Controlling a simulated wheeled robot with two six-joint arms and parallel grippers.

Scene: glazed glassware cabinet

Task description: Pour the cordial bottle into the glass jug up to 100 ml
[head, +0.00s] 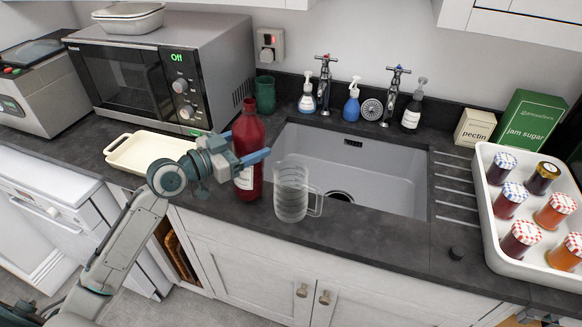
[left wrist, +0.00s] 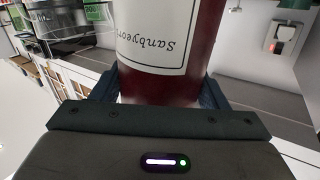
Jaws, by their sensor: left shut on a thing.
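The cordial bottle (head: 248,133) is dark red with a white label and stands upright on the dark worktop, left of the sink. My left gripper (head: 250,154) is shut on the bottle from the left, its blue fingers on either side of the body. In the left wrist view the bottle (left wrist: 200,60) fills the middle, between the fingers, its label upside down. The clear glass jug (head: 291,193) stands upright on the worktop just right of the bottle, at the sink's front left corner, and looks empty. My right gripper is out of view.
The sink (head: 350,165) lies behind and right of the jug. A cream tray (head: 150,150) is at left before the microwave (head: 160,75). A green tumbler (head: 265,93) stands behind the bottle. A white tray (head: 492,235) of several jars stands far right.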

